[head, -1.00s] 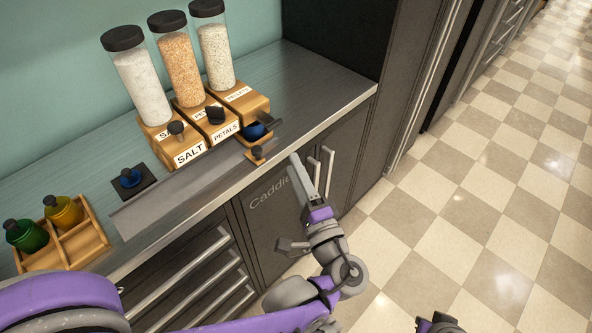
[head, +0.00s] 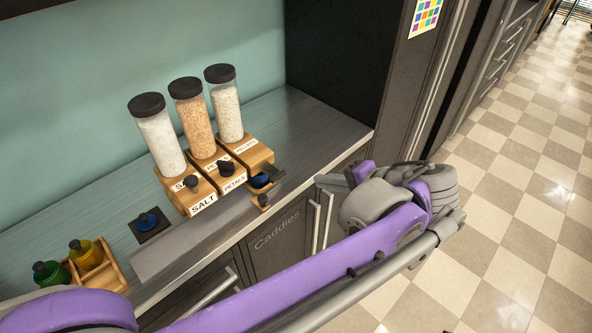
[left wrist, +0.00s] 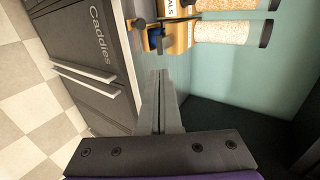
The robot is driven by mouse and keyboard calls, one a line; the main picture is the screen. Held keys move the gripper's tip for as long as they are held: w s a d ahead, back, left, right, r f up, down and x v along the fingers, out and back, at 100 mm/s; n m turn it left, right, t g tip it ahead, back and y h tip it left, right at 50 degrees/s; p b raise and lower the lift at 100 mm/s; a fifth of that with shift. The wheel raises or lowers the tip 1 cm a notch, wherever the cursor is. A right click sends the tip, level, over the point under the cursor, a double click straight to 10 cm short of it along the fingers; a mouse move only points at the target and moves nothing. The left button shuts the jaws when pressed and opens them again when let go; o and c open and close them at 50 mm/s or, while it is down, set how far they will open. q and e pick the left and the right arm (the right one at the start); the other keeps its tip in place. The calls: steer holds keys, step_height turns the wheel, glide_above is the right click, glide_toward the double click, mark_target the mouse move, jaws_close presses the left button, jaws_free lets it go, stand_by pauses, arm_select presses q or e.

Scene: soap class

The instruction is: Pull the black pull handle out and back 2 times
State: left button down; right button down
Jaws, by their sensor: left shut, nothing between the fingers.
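The black pull handle (head: 277,171) sticks out at the front right of the rightmost wooden dispenser (head: 257,153). My left gripper (head: 320,180) is shut and empty. It is to the right of the handle, apart from it, above the counter's front edge, pointing toward the dispensers. Its closed fingers also show in the left wrist view (left wrist: 162,75). A blue bottle (head: 260,181) sits under the dispenser's front, partly hidden. My right gripper is not in view.
The salt (head: 202,204) and petals (head: 233,183) dispensers have black knobs. A second blue bottle (head: 148,219) stands on a dark pad. A wooden caddy (head: 104,273) holds green and yellow bottles. A tall dark cabinet (head: 340,60) bounds the counter. Counter right of the dispensers is clear.

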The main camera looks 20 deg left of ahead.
arm_select(q)
glide_toward(270, 169)
steer(key=f, duration=0.1)
steer(key=a+f, duration=0.2)
steer(key=f, duration=0.1)
steer(key=shift+w, duration=0.35)
steer(key=a, duration=0.1)
steer(key=w+a, duration=0.1)
steer(key=a, duration=0.1)
steer(key=shift+w+a, duration=0.2)
steer(key=shift+s+d+r, duration=0.1)
